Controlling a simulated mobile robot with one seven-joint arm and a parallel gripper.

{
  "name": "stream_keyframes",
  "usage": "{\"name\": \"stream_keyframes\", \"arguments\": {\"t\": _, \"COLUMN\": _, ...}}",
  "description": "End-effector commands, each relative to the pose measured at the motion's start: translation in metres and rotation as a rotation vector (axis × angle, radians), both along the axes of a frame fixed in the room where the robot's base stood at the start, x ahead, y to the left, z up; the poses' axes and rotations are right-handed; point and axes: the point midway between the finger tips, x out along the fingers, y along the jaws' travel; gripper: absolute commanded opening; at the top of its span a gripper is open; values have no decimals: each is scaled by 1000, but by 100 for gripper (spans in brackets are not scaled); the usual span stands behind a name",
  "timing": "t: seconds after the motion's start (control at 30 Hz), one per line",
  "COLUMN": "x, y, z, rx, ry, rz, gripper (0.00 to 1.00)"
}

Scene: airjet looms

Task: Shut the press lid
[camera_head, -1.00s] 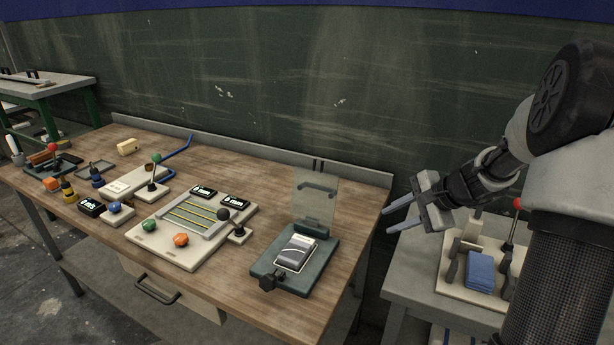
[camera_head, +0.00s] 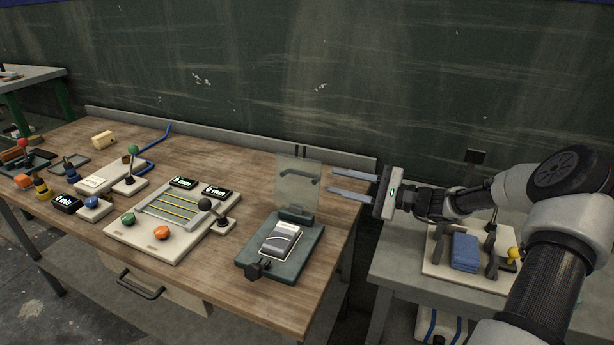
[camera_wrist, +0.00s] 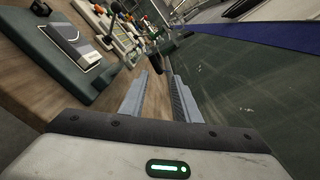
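The press (camera_head: 262,257) stands near the right end of the wooden workbench, with a dark green base. Its clear lid (camera_head: 299,186) stands upright, open, at the back of the base and carries a dark handle. A silver and black block (camera_head: 281,240) lies on the base, and a black latch (camera_head: 257,270) sits at its front. My gripper (camera_head: 352,182) is open and empty, to the right of the raised lid and apart from it, fingers pointing left. In the wrist view the open fingers (camera_wrist: 160,98) show, with the press base (camera_wrist: 62,70) at upper left; I cannot make out the lid there.
Left of the press is a pale panel (camera_head: 150,245) with coloured knobs and a black-balled lever (camera_head: 205,204). A low rail (camera_head: 240,147) runs along the bench's back edge. On the right, a grey side table (camera_head: 390,265) holds a rack with blue cloths (camera_head: 465,252).

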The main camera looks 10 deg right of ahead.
Motion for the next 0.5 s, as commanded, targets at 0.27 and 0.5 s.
{"name": "stream_keyframes", "arguments": {"t": 0.27, "x": 34, "y": 50, "z": -1, "rx": -2, "ry": 0, "rz": 1, "gripper": 30}}
{"name": "stream_keyframes", "arguments": {"t": 0.5, "x": 51, "y": 75, "z": 0, "rx": -2, "ry": -1, "rz": 0, "gripper": 30}}
